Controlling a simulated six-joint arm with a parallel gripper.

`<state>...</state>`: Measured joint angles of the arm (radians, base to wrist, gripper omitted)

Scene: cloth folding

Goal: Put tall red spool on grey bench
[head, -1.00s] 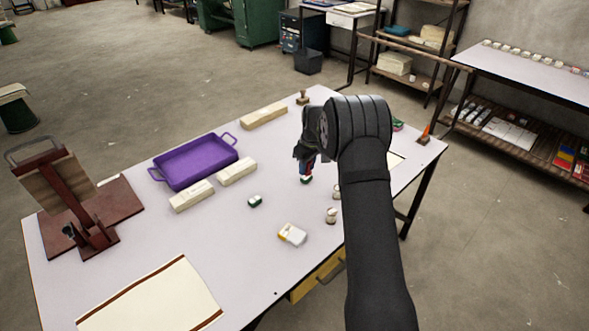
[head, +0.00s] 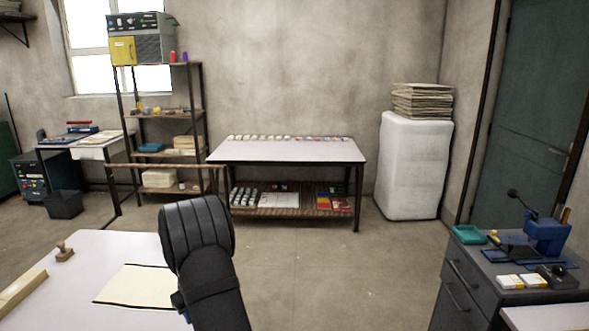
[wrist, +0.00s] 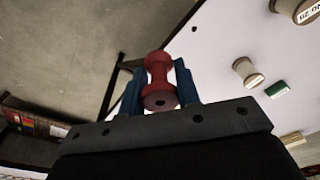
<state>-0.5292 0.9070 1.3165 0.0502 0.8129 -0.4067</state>
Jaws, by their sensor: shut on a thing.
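The tall red spool (wrist: 160,66) shows in the wrist view, narrow-waisted with wide ends. My gripper (wrist: 157,78) is shut on it, with a blue finger on either side. In the head view my black arm hides the gripper and the spool. A grey drawer unit (head: 455,295) with a flat top stands at the right of the head view. A pale-topped bench (head: 285,151) with a row of small items stands against the back wall. I cannot tell for sure which of them is the grey bench.
The worktable (head: 110,246) is at the lower left, with a cream cloth (head: 138,285) and a stamp (head: 64,251). The drawer unit's top holds a teal tray (head: 468,234) and a blue device (head: 546,236). Wooden spools (wrist: 248,72) stand on the table in the wrist view. Open floor lies between.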

